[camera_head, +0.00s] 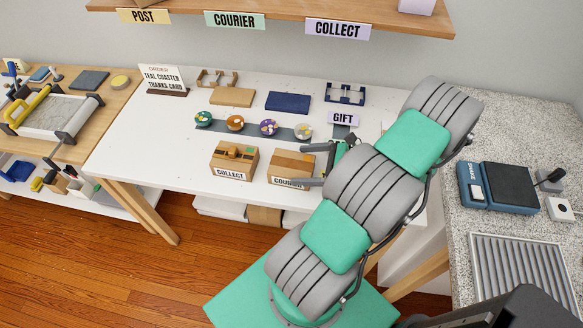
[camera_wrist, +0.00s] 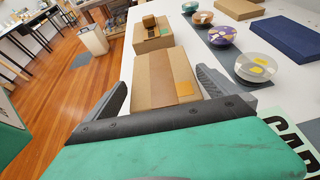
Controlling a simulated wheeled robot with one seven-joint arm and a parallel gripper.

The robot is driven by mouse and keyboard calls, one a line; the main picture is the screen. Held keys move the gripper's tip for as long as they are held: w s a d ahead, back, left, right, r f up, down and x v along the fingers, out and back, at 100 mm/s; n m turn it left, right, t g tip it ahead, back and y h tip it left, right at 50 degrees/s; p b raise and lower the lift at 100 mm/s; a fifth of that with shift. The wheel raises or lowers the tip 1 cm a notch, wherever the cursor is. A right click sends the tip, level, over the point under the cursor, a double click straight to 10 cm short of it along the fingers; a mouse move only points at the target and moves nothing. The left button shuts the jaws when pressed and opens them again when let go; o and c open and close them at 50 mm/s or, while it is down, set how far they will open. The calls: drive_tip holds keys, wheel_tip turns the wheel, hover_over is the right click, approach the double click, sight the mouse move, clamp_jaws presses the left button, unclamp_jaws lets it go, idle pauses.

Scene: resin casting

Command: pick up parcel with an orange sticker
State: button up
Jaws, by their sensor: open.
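A brown cardboard parcel (camera_wrist: 160,68) with an orange sticker (camera_wrist: 184,88) on its top lies just ahead of my gripper in the wrist view. In the head view this parcel (camera_head: 285,164) stands near the front edge of the white table, with a COURIER label on its front. My gripper (camera_wrist: 162,82) is open and empty, one finger towards each side of the parcel's near end. In the head view my gripper (camera_head: 306,165) comes from the right, at the parcel's right end. I cannot tell whether the fingers touch it.
A second parcel (camera_head: 233,163), labelled COLLECT, stands to the left; it has a green sticker (camera_wrist: 164,31) and a small box on top. Several round pieces lie on a grey strip (camera_head: 218,126) behind. A navy slab (camera_head: 288,102) and GIFT sign (camera_head: 342,119) are further back.

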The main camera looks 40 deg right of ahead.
sight(298, 165)
drive_tip(key=p+x, duration=0.1)
drive_tip(key=x, duration=0.3)
drive_tip(key=shift+w+f, duration=0.15)
drive_tip(key=shift+c, duration=0.2)
drive_tip(key=c, duration=1.4)
